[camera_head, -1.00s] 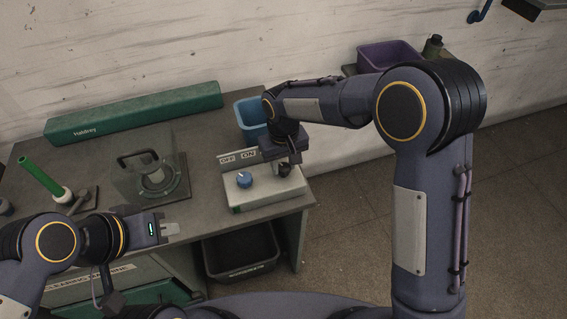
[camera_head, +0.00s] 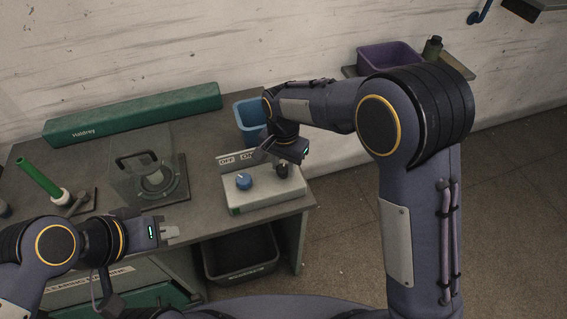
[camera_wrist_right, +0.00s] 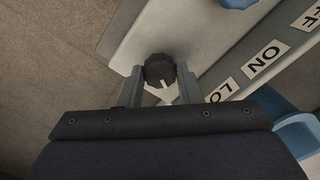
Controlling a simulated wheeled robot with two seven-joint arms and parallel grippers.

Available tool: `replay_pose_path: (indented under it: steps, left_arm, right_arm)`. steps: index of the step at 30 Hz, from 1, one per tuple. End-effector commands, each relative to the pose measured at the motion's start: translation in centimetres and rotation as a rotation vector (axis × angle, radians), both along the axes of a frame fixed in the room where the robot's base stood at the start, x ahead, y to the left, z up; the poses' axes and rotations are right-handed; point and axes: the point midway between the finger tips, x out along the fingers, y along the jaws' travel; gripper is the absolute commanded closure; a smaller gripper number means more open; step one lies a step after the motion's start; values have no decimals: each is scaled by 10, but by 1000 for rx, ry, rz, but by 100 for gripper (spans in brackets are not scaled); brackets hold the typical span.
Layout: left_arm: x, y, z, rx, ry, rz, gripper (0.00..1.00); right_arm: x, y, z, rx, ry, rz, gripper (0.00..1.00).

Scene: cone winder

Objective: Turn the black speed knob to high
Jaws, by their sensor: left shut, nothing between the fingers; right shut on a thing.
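The black speed knob (camera_head: 282,171) stands on the right part of the light control box (camera_head: 262,199). My right gripper (camera_head: 283,163) comes down from above and is shut on it. In the right wrist view the black knob (camera_wrist_right: 160,70) sits between the two fingers (camera_wrist_right: 157,85), with a white pointer mark on its lower side. A label beginning "LO" (camera_wrist_right: 221,92) is partly hidden there by my gripper. My left gripper (camera_head: 170,233) is shut and empty over the table's front edge, well left of the box.
A blue knob (camera_head: 243,181) is on the same box, left of the black one, with OFF and ON labels behind it. A blue bin (camera_head: 249,115) stands behind the box. A dark bin (camera_head: 241,276) is under the table.

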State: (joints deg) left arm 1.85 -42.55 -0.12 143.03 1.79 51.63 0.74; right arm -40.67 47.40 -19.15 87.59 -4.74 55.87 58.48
Motion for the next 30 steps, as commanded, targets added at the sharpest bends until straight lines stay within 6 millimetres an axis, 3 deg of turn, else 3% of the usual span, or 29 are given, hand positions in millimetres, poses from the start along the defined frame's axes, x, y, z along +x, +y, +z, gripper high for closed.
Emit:
replay_pose_path:
  steps: [12, 26, 27, 30]
  left_arm:
    - [0, 0, 2, 0, 0, 0, 100]
    - [0, 0, 2, 0, 0, 0, 100]
    - [0, 0, 2, 0, 0, 0, 100]
    - [0, 0, 2, 0, 0, 0, 100]
  right_arm:
    - [1, 0, 1, 1, -3, -143, 91]
    - [1, 0, 1, 1, -3, -154, 91]
    - [1, 0, 1, 2, -2, -154, 65]
    - [1, 0, 1, 2, -2, -153, 51]
